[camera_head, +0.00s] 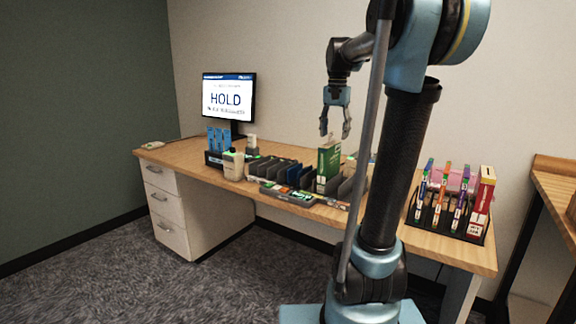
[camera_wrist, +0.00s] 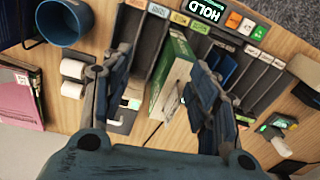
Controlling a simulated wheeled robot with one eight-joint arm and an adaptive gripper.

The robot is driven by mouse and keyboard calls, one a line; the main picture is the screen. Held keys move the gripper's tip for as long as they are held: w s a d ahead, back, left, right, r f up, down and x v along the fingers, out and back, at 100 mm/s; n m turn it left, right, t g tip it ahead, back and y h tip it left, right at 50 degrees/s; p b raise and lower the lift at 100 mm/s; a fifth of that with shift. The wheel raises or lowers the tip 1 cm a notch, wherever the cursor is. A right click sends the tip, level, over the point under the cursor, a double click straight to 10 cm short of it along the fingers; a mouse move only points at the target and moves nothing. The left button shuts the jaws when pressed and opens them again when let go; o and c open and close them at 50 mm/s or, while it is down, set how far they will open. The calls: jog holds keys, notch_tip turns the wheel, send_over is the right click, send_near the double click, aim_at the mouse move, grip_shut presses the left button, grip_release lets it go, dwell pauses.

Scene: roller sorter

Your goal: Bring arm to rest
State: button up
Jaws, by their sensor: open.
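My gripper (camera_head: 335,131) hangs over the desk with its fingers spread, just above a green and white box (camera_head: 328,162). Nothing is between its fingertips in the head view. In the wrist view the open fingers (camera_wrist: 150,85) frame the same green box (camera_wrist: 173,72) from above, and I see no grip on it. The box stands upright among the dark dividers of the sorter (camera_head: 271,168). My arm covers part of the desk to the right of the sorter.
A monitor (camera_head: 228,97) reading "HOLD" stands at the back left of the wooden desk (camera_head: 450,249). Blue boxes and pale containers (camera_head: 233,165) stand left of the sorter. A black rack (camera_head: 447,224) with colourful upright items is at right. A blue cup (camera_wrist: 64,23) shows in the wrist view.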

jog(key=s+f+n+t, duration=0.1)
jog(key=s+f+n, duration=0.5)
jog(key=s+f, duration=2.1)
jog(key=shift+s+f+t, duration=0.25)
jog(key=shift+s+t, duration=0.1)
jog(key=shift+t, duration=0.05)
jog(key=shift+d, duration=0.1)
jog(key=shift+w+f, duration=0.2)
jog(key=shift+w, duration=0.25)
jog(key=shift+c, duration=0.6)
